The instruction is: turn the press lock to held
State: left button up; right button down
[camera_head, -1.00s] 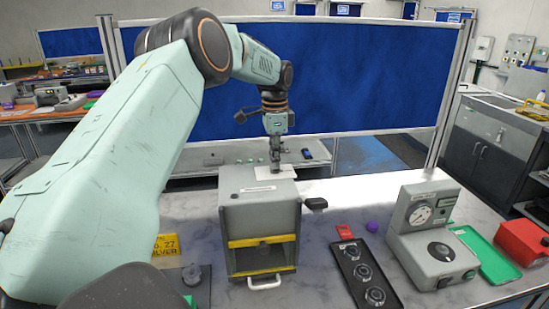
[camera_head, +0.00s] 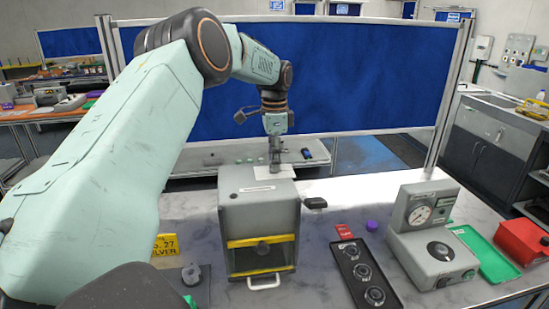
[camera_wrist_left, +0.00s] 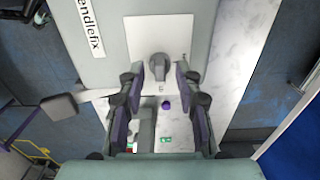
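A grey press-like box (camera_head: 258,212) with yellow bars and a white front handle stands on the marble table. In the left wrist view, a grey knob (camera_wrist_left: 159,67), which looks like the lock, sits on a white plate (camera_wrist_left: 176,36) on a pale labelled housing. My left gripper (camera_wrist_left: 160,77) is open, with one finger on each side just below the knob; I cannot tell whether they touch it. My right gripper is not in view.
A black lever (camera_head: 316,203) sticks out at the box's right. Further right are a black tray with round parts (camera_head: 347,266), a purple cap (camera_head: 372,226), a grey dial gauge unit (camera_head: 433,240), a green tray (camera_head: 497,263) and a red bin (camera_head: 522,243). A blue partition (camera_head: 370,75) stands behind.

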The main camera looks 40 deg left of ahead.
pick_arm(q)
notch_tip(320, 180, up, 12)
dwell(0.6)
jog(key=shift+d+f, duration=0.1)
dwell(0.5)
